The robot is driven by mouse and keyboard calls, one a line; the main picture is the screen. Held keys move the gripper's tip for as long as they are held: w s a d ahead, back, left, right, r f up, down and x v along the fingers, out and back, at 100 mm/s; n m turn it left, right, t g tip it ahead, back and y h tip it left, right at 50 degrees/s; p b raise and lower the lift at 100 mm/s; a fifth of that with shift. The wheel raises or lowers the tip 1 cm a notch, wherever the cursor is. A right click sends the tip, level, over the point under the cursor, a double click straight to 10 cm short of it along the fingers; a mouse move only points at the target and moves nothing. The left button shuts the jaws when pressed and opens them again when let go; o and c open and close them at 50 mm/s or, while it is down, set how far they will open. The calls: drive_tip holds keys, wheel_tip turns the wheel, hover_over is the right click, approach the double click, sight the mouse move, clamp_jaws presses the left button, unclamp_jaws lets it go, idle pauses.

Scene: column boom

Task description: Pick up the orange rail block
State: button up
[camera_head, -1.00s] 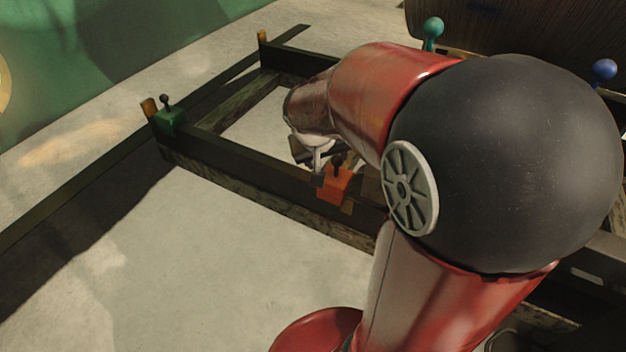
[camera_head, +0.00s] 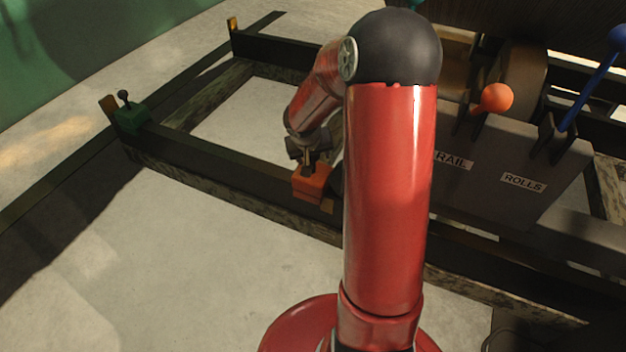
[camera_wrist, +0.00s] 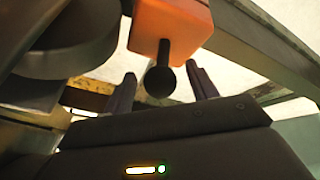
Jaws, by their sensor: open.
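The orange rail block (camera_head: 312,186) sits on the dark rail near the middle of the head view, just left of my upright red arm link. In the wrist view the orange block (camera_wrist: 172,20) shows at the top, with a black ball-ended knob (camera_wrist: 160,80) sticking out toward my gripper. My gripper (camera_wrist: 160,88) is open, with one finger on each side of the knob's ball. In the head view my gripper (camera_head: 312,160) is right above the block, partly hidden by my wrist. Whether the fingers touch the knob cannot be told.
A green block with a black knob (camera_head: 131,118) sits on the rail at the left. A grey panel labelled RAIL and ROLLS (camera_head: 500,170) stands at the right, with an orange-knobbed lever (camera_head: 496,98) and a blue lever (camera_head: 592,88). Pale open floor (camera_head: 180,250) lies in front of the rail.

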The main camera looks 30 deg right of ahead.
drive_tip(key=shift+w+f, duration=0.1)
drive_tip(key=shift+f, duration=0.2)
clamp_jaws()
drive_tip(key=shift+r, duration=0.15)
idle(1.1)
